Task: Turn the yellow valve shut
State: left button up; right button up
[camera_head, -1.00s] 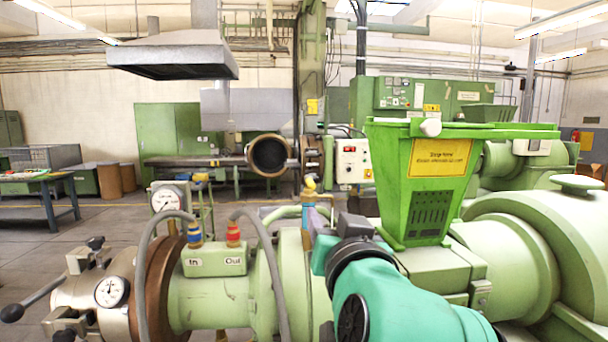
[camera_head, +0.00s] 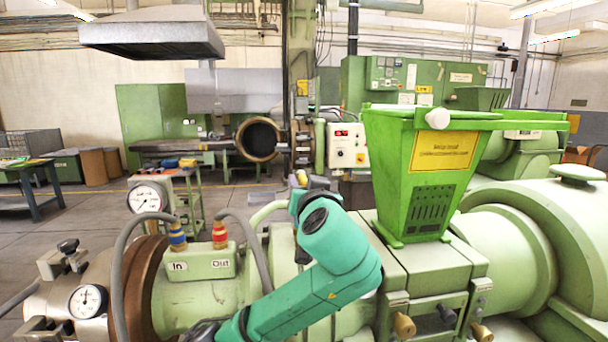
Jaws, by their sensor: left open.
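The small yellow valve (camera_head: 299,178) stands on top of the pale green extruder, near the middle of the head view. Its lower part and the pipe under it are hidden behind my arm. My left gripper (camera_head: 306,184), grey and small in view, is open at the end of my teal arm. It is right at the valve and overlaps its right side. I cannot tell whether the fingers touch the valve or stand around it. My right gripper is not in view.
A green hopper (camera_head: 418,165) stands right of my arm. Left are two hose fittings on an In/Out block (camera_head: 201,264), grey hoses (camera_head: 122,270) and a pressure gauge (camera_head: 146,198). Several knobs (camera_head: 404,326) stick out at the lower right. The space above the valve looks free.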

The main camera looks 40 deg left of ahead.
pick_arm(q)
jog(key=shift+w+a+r, duration=0.1)
jog(key=shift+w+a, duration=0.2)
jog(key=shift+a, duration=0.15)
jog(key=shift+w, duration=0.1)
grip_shut()
dwell(1.0)
